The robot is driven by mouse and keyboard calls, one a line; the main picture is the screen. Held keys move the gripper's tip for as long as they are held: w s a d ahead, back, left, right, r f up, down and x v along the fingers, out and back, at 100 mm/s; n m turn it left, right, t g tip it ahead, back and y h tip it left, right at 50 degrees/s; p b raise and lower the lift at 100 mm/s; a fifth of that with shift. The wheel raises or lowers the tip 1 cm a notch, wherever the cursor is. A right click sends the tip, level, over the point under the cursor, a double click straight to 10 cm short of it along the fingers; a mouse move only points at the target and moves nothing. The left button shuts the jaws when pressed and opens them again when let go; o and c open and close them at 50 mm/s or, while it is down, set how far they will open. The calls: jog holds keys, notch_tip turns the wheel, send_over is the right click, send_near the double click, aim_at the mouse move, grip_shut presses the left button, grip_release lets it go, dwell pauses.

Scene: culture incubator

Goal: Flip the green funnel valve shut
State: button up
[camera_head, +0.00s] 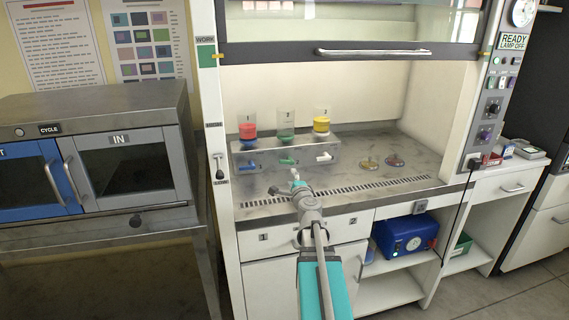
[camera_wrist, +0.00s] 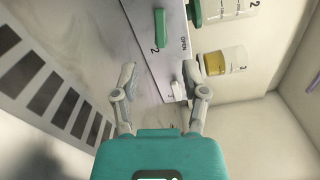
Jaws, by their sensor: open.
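The green valve handle (camera_head: 288,161) sits on the front of a grey manifold box, below the green funnel (camera_head: 285,134). In the wrist view the green handle (camera_wrist: 159,28) lies beyond my fingertips, beside a printed "2". An "OPEN" label shows on the box. My gripper (camera_head: 297,178) is in front of the box; its open, empty fingers (camera_wrist: 160,75) stand apart from the green handle. The white valve handle (camera_wrist: 178,90) is close to the right finger in the wrist view. The green funnel (camera_wrist: 196,12) is partly cut off there.
A red funnel (camera_head: 247,131) with a blue handle (camera_head: 247,165) and a yellow funnel (camera_head: 321,125) flank the green one. The raised sash (camera_head: 370,52) hangs above. The slotted front grille (camera_head: 350,191) is clear.

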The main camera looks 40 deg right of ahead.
aim_at(284, 163)
jog(key=x, duration=1.2)
jog(key=shift+w+d, duration=0.15)
jog(key=shift+w, duration=0.1)
grip_shut()
